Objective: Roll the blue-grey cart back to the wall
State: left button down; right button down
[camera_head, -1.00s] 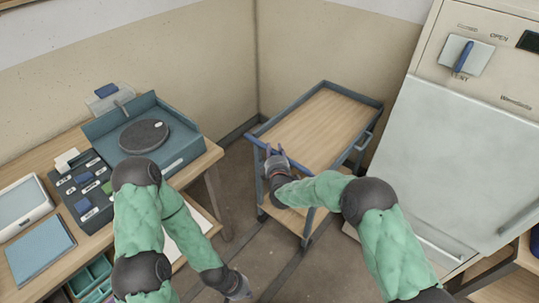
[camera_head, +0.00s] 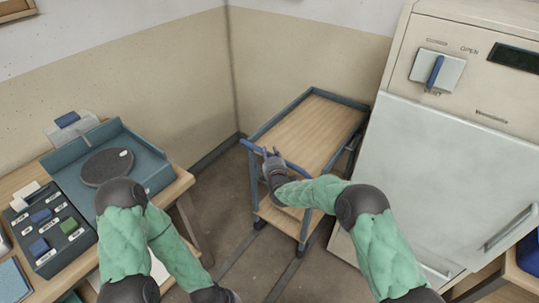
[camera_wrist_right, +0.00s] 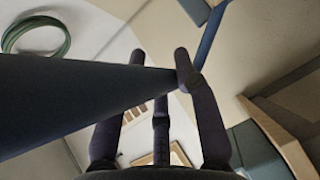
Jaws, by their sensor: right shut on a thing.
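The blue-grey cart (camera_head: 256,178) stands on the floor in the head view, between the left-hand bench and the kiln. It has a blue-grey frame and wooden shelves, and its top is empty. Its blue push handle (camera_head: 290,165) is at the near end. My right gripper (camera_head: 270,158) is shut on this handle near its left end. In the right wrist view the fingers (camera_wrist_right: 170,70) close around the dark blue bar (camera_wrist_right: 70,95). My left gripper (camera_head: 222,296) hangs low at the bottom edge, partly cut off, away from the cart.
The back wall (camera_head: 290,60) and a side wall meet behind the cart. A bench (camera_head: 178,190) with a pottery wheel (camera_head: 107,167) is on the left. Floor is clear between bench and cart.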

jog(key=shift+w+d, duration=0.1)
jog(key=shift+d, duration=0.1)
jog(key=c, duration=1.3)
grip_release()
jog(key=o, duration=0.4)
jog(key=shift+w, duration=0.1)
jog(key=shift+w+f, duration=0.1)
jog(key=v, duration=1.2)
